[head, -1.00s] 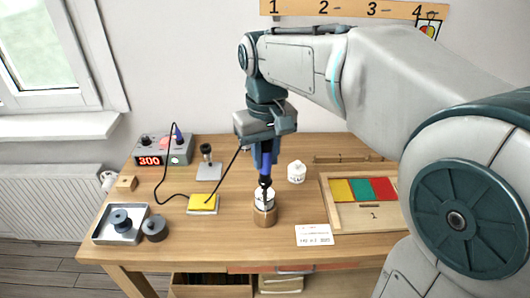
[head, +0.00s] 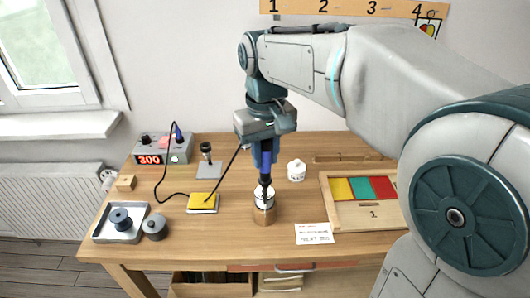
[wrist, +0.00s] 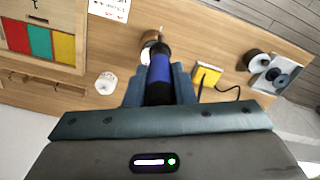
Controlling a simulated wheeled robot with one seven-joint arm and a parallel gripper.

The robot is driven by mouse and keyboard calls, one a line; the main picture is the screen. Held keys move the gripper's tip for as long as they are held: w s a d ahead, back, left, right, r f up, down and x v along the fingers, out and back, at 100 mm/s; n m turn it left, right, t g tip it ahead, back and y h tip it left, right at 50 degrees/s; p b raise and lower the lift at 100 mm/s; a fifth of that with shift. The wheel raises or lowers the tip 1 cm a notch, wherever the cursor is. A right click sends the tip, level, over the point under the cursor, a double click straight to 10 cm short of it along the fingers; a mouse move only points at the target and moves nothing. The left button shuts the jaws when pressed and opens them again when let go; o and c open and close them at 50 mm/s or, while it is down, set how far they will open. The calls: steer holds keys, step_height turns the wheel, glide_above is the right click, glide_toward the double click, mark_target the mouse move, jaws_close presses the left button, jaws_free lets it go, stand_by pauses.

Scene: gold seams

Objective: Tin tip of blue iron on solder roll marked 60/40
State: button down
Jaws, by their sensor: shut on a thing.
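My gripper (head: 264,158) is shut on the blue iron (head: 266,166), which points down with a black lower part. In the wrist view the iron's blue handle (wrist: 160,70) sits between my fingers. The roll also shows, partly hidden, in the wrist view (wrist: 148,38). Its label is too small to read.
A yellow sponge (head: 203,200) lies left of the roll. A soldering station (head: 160,150) reading 300 stands behind it. A grey tray (head: 105,232) and a dark spool (head: 155,228) are at left. A white pot (head: 296,170), a card (head: 314,233) and a wooden tray (head: 365,218) are at right.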

steer(key=shift+f+b, duration=0.35)
steer(key=shift+f, duration=0.25)
stand_by(0.3)
steer(key=shift+r, duration=0.15)
stand_by(1.0)
